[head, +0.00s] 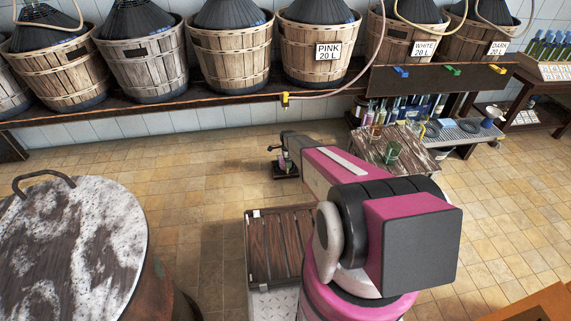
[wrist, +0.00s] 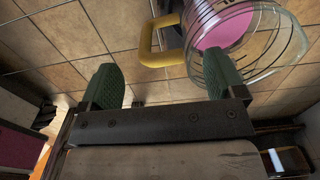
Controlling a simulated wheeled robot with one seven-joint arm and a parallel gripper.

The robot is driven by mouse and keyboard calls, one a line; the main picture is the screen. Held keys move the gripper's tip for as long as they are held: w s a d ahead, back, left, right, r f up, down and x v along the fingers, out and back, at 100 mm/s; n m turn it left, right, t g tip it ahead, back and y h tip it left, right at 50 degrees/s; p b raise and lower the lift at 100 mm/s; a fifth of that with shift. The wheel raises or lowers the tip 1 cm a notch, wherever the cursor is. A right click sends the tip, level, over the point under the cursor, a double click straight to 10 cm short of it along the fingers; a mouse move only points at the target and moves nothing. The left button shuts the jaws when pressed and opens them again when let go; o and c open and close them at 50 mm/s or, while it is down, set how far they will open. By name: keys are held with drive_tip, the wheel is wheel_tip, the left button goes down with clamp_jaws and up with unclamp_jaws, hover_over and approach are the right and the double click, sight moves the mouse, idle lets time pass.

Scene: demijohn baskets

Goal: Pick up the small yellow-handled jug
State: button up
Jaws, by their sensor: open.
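The yellow-handled jug is clear glass (wrist: 245,62) with pink inside and a yellow handle (wrist: 149,40). It fills the upper right of the wrist view, with its handle to the left of the body. My gripper (wrist: 165,80) is open, with two green fingers apart and nothing between them. The handle lies just beyond the gap between the fingertips. The right finger overlaps the glass in the picture; I cannot tell whether they touch. In the head view my gripper (head: 285,150) is small, at the far end of my arm, and the jug there is too small to make out clearly.
A long shelf (head: 200,104) holds several demijohn baskets along the wall. A low wooden table (head: 419,158) with glass vessels stands to the right. A slatted wooden surface (head: 281,245) is nearer. Tiled floor (head: 205,190) is open between them.

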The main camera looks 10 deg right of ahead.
wheel_tip(320, 180, down, 4)
drive_tip(key=shift+w+a+f, duration=0.1)
drive_tip(key=shift+w+f, duration=0.05)
drive_tip(key=c, duration=1.4)
drive_tip(key=shift+r, duration=1.5)
drive_tip(key=shift+s+a+r, duration=1.05)
drive_tip(key=shift+a+r, duration=0.3)
drive_tip(key=shift+a, duration=0.25)
drive_tip(key=shift+s+a+r, duration=1.05)
drive_tip(key=shift+a+r, duration=0.3)
drive_tip(key=shift+a, duration=0.3)
drive_tip(key=shift+s+a+r, duration=1.05)
drive_tip(key=shift+a+r, duration=0.3)
drive_tip(key=shift+a, duration=0.25)
